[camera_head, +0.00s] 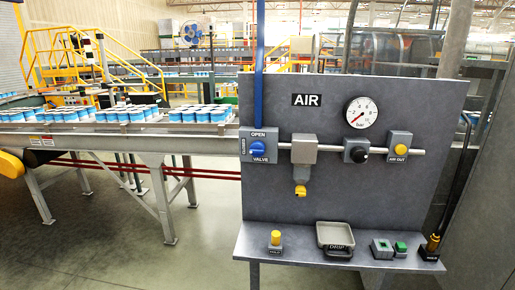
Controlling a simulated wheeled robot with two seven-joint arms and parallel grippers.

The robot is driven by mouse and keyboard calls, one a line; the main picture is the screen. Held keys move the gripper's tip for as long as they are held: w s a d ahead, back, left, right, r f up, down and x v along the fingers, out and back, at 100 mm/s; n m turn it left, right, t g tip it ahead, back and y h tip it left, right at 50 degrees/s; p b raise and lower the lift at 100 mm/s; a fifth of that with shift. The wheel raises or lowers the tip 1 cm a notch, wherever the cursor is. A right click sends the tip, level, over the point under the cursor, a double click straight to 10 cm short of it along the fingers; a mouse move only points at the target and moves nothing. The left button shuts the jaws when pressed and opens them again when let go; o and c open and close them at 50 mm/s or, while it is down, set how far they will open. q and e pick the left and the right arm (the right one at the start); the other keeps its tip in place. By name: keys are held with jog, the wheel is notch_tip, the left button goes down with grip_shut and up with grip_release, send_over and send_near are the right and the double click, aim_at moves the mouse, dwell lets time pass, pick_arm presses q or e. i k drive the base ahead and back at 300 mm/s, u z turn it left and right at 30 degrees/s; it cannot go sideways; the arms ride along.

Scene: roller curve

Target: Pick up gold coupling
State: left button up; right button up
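A gold-coloured coupling (433,243) stands at the right end of the grey shelf, at the lower end of a black hose (455,190). It sits in a small dark labelled holder (429,255). Neither of my grippers shows in the view, and nothing is seen touching the coupling.
The grey shelf (345,262) also carries a yellow knob on a small base (276,239), a shallow tray (335,236) and a green-button box (382,248). Behind it stands the AIR panel (265,105) with gauge (361,113) and blue valve (258,148). A can-loaded conveyor (120,138) is left.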

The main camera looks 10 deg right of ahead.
aim_at(431, 246)
jog(key=u, duration=0.9)
jog(key=k, duration=0.15)
jog(key=z, duration=2.35)
